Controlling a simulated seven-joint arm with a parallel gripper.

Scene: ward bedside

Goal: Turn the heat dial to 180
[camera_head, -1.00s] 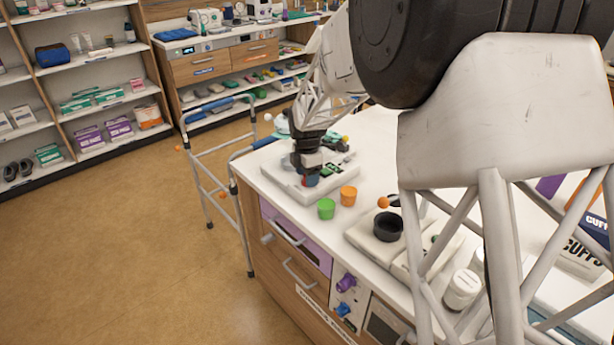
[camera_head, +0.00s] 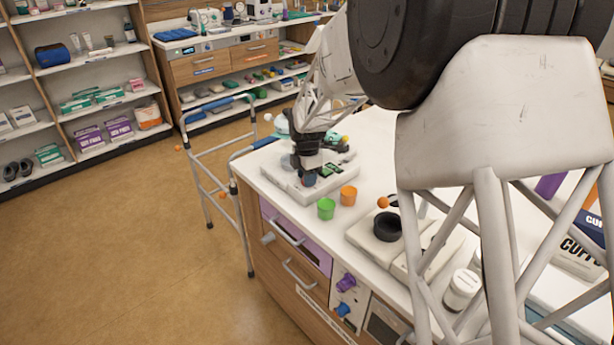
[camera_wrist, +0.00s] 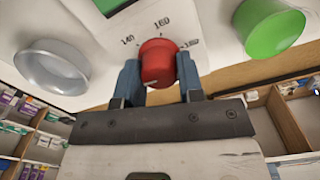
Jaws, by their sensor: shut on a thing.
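The red heat dial (camera_wrist: 158,60) stands on a white panel in the wrist view. Printed labels 140, 160 and a partly covered one that looks like 180 lie around its far side. My gripper (camera_wrist: 159,82) has one finger on each side of the dial and is shut on it. I cannot make out a pointer mark, so the setting is not readable. In the head view my gripper (camera_head: 309,181) is low over the white heater unit (camera_head: 296,189) at the counter's left end, and it hides the dial.
A round metal dish (camera_wrist: 52,68) is left of the dial. A walking frame (camera_head: 215,165) stands beyond the counter's left edge.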

